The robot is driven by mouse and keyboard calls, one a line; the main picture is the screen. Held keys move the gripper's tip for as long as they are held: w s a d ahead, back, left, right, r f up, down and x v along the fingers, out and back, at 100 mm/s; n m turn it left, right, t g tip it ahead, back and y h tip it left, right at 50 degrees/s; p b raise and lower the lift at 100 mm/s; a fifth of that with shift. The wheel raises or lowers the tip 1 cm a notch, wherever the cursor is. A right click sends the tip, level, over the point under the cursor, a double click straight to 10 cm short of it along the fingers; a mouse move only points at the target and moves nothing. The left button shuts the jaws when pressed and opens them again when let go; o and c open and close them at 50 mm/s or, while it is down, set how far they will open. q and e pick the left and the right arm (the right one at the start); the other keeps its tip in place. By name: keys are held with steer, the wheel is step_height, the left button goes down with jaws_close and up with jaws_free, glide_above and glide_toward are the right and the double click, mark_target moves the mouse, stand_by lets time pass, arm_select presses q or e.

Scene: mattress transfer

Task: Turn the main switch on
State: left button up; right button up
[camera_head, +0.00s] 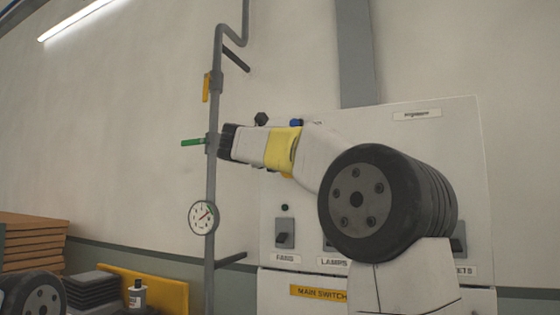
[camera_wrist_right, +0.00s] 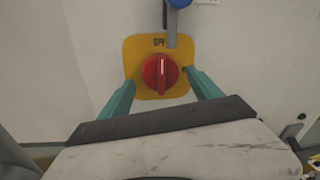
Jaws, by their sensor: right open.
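The main switch is a round red knob (camera_wrist_right: 160,72) on a yellow plate (camera_wrist_right: 137,46) in the right wrist view. Its white mark stands upright, under lettering that appears to read OFF. My right gripper (camera_wrist_right: 160,79) is open, with one teal finger on each side of the knob. I cannot tell whether either finger touches it. In the head view a yellow MAIN SWITCH label (camera_head: 318,293) shows low on the white cabinet (camera_head: 455,140); the knob is not seen there. My right arm covers part of the cabinet. My left gripper is not in view.
A grey pipe (camera_head: 211,172) with a gauge (camera_head: 203,217), a yellow lever (camera_head: 206,88) and a green lever (camera_head: 193,142) runs left of the cabinet. Switches stand above the labels, including FANS (camera_head: 285,240). A blue-ended part (camera_wrist_right: 180,3) hangs above the knob. Stacked boards (camera_head: 30,240) stand far left.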

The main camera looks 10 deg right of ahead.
steer(key=shift+w+d, duration=0.25)
steer(key=shift+d, duration=0.05)
steer(key=c, duration=1.4)
